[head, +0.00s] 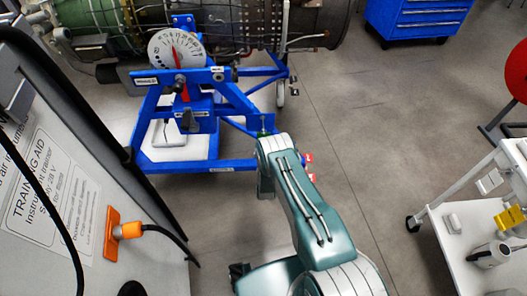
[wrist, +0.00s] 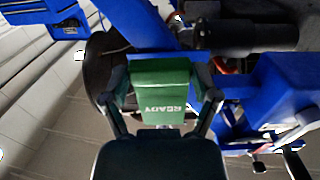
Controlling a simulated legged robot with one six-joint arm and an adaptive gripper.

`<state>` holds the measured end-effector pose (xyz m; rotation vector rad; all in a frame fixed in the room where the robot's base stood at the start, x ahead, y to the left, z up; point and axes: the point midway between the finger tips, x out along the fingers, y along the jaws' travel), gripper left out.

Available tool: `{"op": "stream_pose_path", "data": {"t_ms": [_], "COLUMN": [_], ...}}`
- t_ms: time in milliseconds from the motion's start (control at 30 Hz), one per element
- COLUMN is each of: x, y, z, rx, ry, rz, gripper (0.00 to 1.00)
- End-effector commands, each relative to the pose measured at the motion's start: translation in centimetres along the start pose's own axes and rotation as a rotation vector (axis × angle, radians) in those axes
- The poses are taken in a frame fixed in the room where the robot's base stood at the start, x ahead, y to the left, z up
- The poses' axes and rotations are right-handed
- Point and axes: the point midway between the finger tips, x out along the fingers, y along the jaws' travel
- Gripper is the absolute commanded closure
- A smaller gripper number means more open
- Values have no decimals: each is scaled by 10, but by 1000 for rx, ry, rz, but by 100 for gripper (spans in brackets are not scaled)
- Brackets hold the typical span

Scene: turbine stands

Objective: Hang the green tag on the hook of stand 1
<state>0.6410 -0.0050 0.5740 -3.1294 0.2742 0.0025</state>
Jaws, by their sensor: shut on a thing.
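The green tag (wrist: 160,76), with the word READY upside down, is held between the two fingers of my gripper (wrist: 163,95) in the wrist view. The gripper is shut on it. A blue stand (head: 222,163) with a round dial and red pointer stands at upper left in the head view. Its blue frame (wrist: 150,25) is behind the tag in the wrist view. The stand's label is too small to read, and I cannot make out the hook. In the head view my arm hides most of the gripper and tag.
A dark cylinder (wrist: 245,35) and a blue block (wrist: 285,82) are right of the tag. A grey training-aid panel (head: 70,190) stands at left. A white cart (head: 470,225) is at right, a blue cabinet (head: 415,18) at the back. The floor between is clear.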

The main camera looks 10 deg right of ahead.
Motion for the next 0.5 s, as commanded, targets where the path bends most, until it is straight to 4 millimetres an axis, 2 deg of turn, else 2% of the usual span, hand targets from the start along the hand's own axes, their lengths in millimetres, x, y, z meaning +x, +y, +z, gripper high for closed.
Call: {"op": "stream_pose_path", "data": {"t_ms": [467,500], "x": [2,2], "y": [0,0], "z": [0,0], "rx": [0,0], "ry": [0,0], "rz": [0,0], "gripper": [83,4]}}
